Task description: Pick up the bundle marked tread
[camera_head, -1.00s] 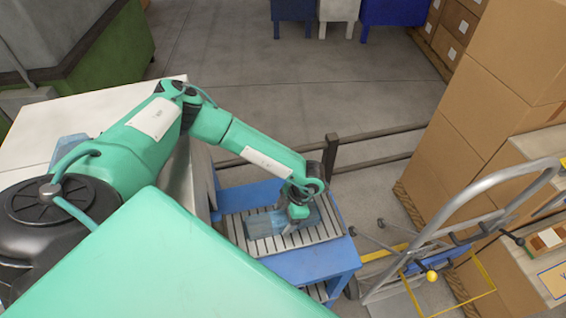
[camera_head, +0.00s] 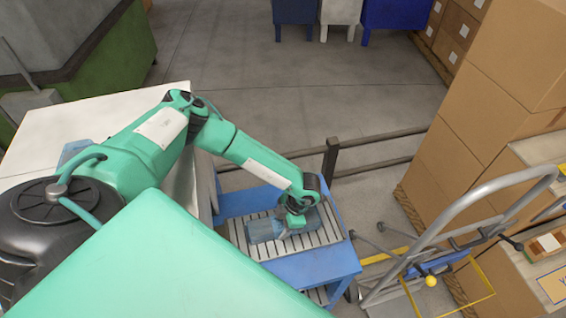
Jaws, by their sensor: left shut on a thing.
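A bluish-grey wrapped bundle (camera_head: 264,230) is on or just above the slatted top of a blue cart (camera_head: 310,267). My left gripper (camera_head: 295,220) reaches down from above and is shut on the bundle, near its right part. The gripper and arm end hide some of the bundle. I cannot read any marking on it, and I cannot tell whether it touches the slats. My right gripper is not in view.
A white table (camera_head: 60,130) is at the left, under my left arm. A dark rail (camera_head: 332,158) runs behind the cart. A hand truck (camera_head: 440,240) and stacked cardboard boxes (camera_head: 480,130) stand at the right. Open floor (camera_head: 280,100) lies behind.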

